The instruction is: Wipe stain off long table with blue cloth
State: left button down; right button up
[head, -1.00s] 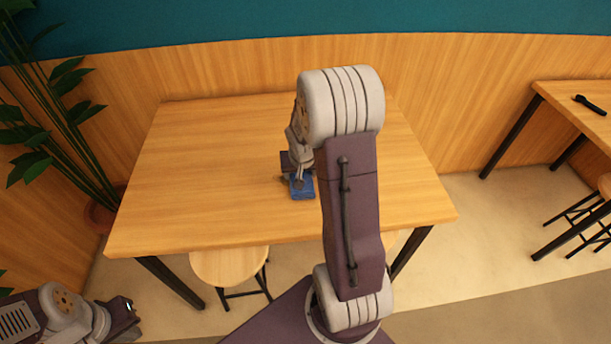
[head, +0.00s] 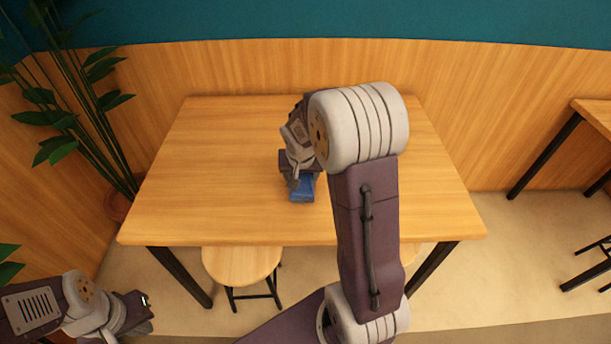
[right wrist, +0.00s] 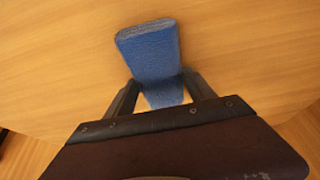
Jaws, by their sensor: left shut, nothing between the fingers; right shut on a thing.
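The blue cloth (head: 302,189) is on or just above the top of the long table (head: 220,215), near its middle. My right gripper (head: 300,178) is shut on it from above. In the right wrist view the cloth (right wrist: 150,52) looks like a thick folded pad, pinched between the two dark fingers of my right gripper (right wrist: 160,92). No stain shows on the visible part of the table; my right arm hides some of the top. My left gripper (head: 143,306) is shut and empty, low at the left, apart from the table.
A round wooden stool (head: 242,265) stands under the table's front edge. A potted plant (head: 75,125) is at the left, by the wooden wall panel (head: 500,100). Another table (head: 596,115) is at the right. The left part of the long table is clear.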

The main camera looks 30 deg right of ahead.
jog(key=shift+w+a+f+b, duration=0.2)
jog(key=shift+w+a+b, duration=0.3)
jog(key=shift+a, duration=0.35)
jog(key=shift+w+a, duration=0.25)
jog(key=shift+a, duration=0.25)
jog(key=shift+w+d+r+p, duration=0.25)
jog(key=shift+w+p, duration=0.15)
jog(key=shift+w, duration=0.05)
jog(key=shift+w+d, duration=0.25)
jog(key=shift+w, duration=0.15)
jog(key=shift+w+d+f+p, duration=0.15)
jog(key=shift+w+d+p, duration=0.05)
jog(key=shift+w+p, duration=0.1)
jog(key=shift+s+d, duration=0.65)
jog(key=shift+d, duration=0.25)
jog(key=shift+s+d+f+p, duration=0.1)
jog(key=shift+s+d+p, duration=0.25)
jog(key=shift+d, duration=0.1)
jog(key=shift+s+d+p, duration=0.4)
jog(key=shift+d, duration=0.2)
jog(key=shift+s+d+p, duration=0.35)
jog(key=shift+d+p, duration=0.05)
jog(key=shift+d, duration=0.15)
jog(key=shift+s+d, duration=0.15)
jog(key=shift+d, duration=0.2)
